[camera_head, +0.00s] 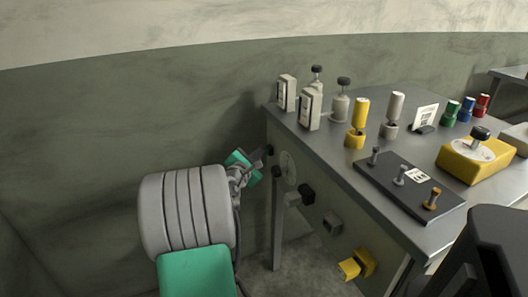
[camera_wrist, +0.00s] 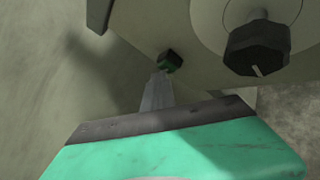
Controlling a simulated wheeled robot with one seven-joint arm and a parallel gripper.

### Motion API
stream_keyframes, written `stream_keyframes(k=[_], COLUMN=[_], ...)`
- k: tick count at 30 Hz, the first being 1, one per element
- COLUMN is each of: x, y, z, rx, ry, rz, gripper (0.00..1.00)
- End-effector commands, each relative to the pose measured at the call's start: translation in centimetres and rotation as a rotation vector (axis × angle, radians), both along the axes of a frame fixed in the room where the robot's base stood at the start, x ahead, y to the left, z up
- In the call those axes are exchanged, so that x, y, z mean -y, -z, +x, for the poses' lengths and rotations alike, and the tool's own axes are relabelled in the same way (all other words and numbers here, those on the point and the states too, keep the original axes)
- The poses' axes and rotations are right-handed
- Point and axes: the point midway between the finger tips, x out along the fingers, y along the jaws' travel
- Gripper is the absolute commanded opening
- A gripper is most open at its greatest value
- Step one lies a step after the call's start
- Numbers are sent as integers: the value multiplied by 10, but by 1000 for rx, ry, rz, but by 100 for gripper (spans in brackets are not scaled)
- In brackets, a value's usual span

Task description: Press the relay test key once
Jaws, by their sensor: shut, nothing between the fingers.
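My gripper (camera_head: 258,158) is shut and empty at the upper left of the bench's front panel. In the head view a small dark piece (camera_head: 269,150) at the fingertips appears to be the same button.
A black pointer knob (camera_wrist: 257,48) on a pale dial sits right of the fingers. Lower on the panel are a black knob (camera_head: 306,194), a grey block (camera_head: 332,222) and a yellow part (camera_head: 358,265). The bench top (camera_head: 345,165) holds several fittings and a yellow box (camera_head: 474,160).

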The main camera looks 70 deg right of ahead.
Motion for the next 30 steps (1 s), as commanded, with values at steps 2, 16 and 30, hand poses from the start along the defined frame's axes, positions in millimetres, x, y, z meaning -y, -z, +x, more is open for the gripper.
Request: stream_keyframes(k=[2,16,30], x=[0,-13,-24], y=[0,0,0], z=[0,13,25], rx=[0,0,-1], ry=[1,-1,-4], rz=[0,-1,0], gripper=[0,0,0])
